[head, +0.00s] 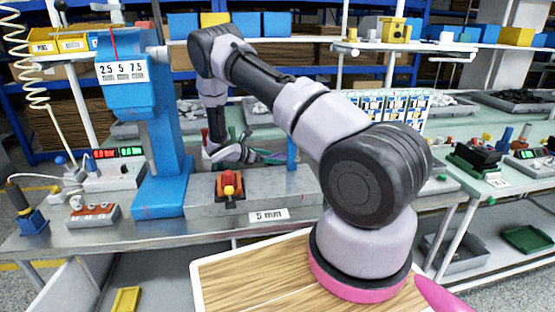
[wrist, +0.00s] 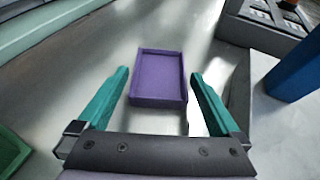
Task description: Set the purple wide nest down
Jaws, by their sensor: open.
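The purple wide nest (wrist: 158,78), a shallow rectangular tray with a raised rim, appears to rest on a grey metal surface in the wrist view. My gripper (wrist: 160,74) is open, with one green finger on each side of the nest's near part. A narrow gap shows between each fingertip and the nest. In the head view my gripper (head: 238,154) is low over the back of the bench, at the end of my arm. I cannot make out the nest in the head view.
A blue press column (head: 165,150) stands left of my gripper.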

